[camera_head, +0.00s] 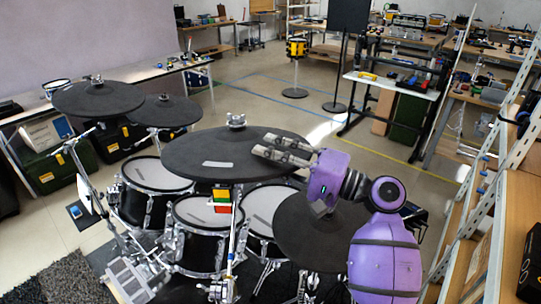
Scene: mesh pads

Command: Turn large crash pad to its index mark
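The large crash pad (195,146) is the wide dark disc at the middle of the head view, on a stand with a metal wing nut at its top. A pale strip (217,164) lies on its near face. A small block of red, green and yellow (222,198) sits just below its near edge. My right gripper (261,145), on a purple arm, reaches in from the right over the pad's right part. Its two grey fingers look apart, with nothing seen between them. I cannot tell whether they touch the pad. My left gripper is not in view.
Two smaller dark pads (98,98) stand at the left, and another dark pad (308,232) lies below my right arm. Several white-headed drums (157,174) crowd beneath the crash pad. A shelf rack (480,190) stands at the right. Open floor (262,98) lies behind.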

